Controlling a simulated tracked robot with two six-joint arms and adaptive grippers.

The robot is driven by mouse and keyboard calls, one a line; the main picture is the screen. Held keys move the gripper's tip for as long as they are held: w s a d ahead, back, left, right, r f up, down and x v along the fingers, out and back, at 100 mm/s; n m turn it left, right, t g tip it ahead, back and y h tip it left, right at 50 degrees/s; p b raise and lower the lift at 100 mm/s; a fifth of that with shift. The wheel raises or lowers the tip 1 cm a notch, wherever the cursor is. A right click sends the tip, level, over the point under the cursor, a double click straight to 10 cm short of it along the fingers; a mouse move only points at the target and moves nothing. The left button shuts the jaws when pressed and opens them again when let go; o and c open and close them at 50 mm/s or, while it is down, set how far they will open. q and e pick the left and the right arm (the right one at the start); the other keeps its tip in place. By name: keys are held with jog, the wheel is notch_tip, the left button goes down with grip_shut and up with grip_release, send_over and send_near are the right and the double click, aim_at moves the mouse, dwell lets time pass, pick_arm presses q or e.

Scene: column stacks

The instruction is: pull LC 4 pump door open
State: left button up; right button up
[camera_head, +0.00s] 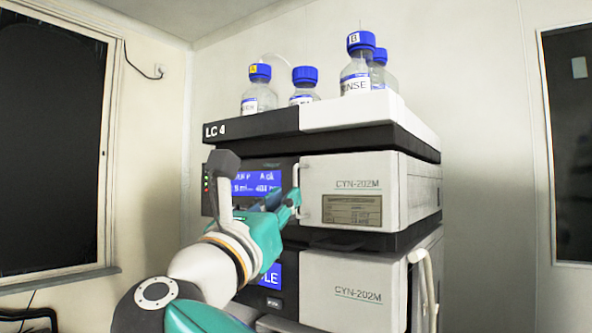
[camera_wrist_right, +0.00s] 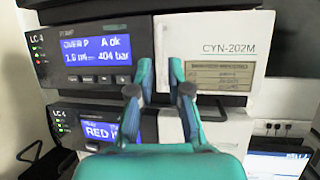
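The LC 4 stack has a white pump door (camera_head: 352,183) marked CYN-202M, which looks closed and flush with the unit. A pale vertical handle (camera_head: 297,178) runs along its left edge, partly hidden by my right gripper. My right gripper (camera_head: 287,197) is at this handle. In the right wrist view the door (camera_wrist_right: 205,55) is ahead, and the two teal fingers (camera_wrist_right: 161,74) stand apart near its left edge. The handle is not clear between them, and I cannot tell whether they touch it. My left gripper is not in view.
A blue display (camera_head: 256,184) is left of the door. Another CYN-202M module (camera_head: 345,290) is below. Blue-capped bottles (camera_head: 356,72) stand in the white-fronted top tray (camera_head: 345,112). A white curved bar (camera_head: 424,285) is at lower right. A dark window (camera_head: 50,150) is at left.

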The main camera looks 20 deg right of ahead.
aim_at(340, 191)
jog(key=p+x, duration=0.2)
jog(key=x, duration=0.3)
jog(key=shift+w+d, duration=0.1)
jog(key=shift+w, duration=0.05)
grip_shut()
